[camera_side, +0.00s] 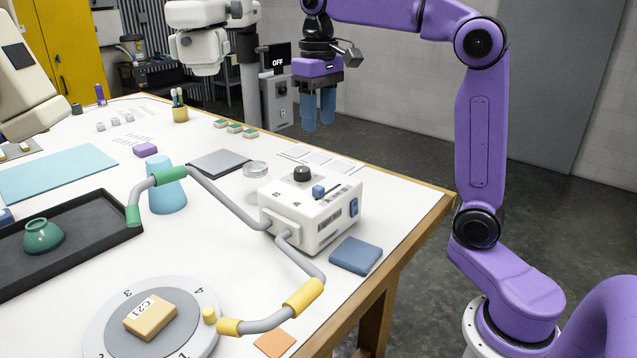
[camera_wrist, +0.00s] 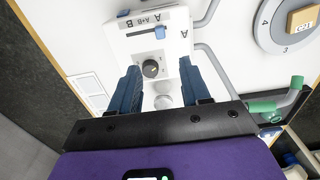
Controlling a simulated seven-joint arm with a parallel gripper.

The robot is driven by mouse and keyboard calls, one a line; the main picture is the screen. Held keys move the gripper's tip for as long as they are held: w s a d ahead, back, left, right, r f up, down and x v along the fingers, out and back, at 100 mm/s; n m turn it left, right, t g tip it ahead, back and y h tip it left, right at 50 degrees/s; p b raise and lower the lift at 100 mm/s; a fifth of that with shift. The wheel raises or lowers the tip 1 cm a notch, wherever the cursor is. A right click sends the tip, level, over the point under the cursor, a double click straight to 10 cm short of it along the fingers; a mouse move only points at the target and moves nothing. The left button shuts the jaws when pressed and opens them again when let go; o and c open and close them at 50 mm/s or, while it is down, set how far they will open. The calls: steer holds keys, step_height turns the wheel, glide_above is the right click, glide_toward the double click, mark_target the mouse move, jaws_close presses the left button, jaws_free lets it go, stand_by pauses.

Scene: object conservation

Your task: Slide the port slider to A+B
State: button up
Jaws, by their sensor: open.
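The white port box (camera_side: 310,222) stands on the table's right part, with a dark round knob (camera_side: 302,174) and a small blue slider (camera_side: 319,191) on top. In the wrist view the slider (camera_wrist: 160,32) lies by the small labels A, A+B and B; it looks nearer the A end, but its exact mark is hard to tell. My gripper (camera_side: 318,122) hangs in the air behind the box, fingers down, open and empty. In the wrist view its two blue fingers (camera_wrist: 165,85) frame the knob, and the slider lies beyond them, apart from both.
Two grey pipes run from the box, one to a green-ended section (camera_side: 168,175) and one to a yellow-ended section (camera_side: 303,297). Above the box is free.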

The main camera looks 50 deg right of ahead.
mark_target(318, 187)
step_height(318, 187, down, 15)
steer(key=shift+f, duration=0.15)
stand_by(0.4)
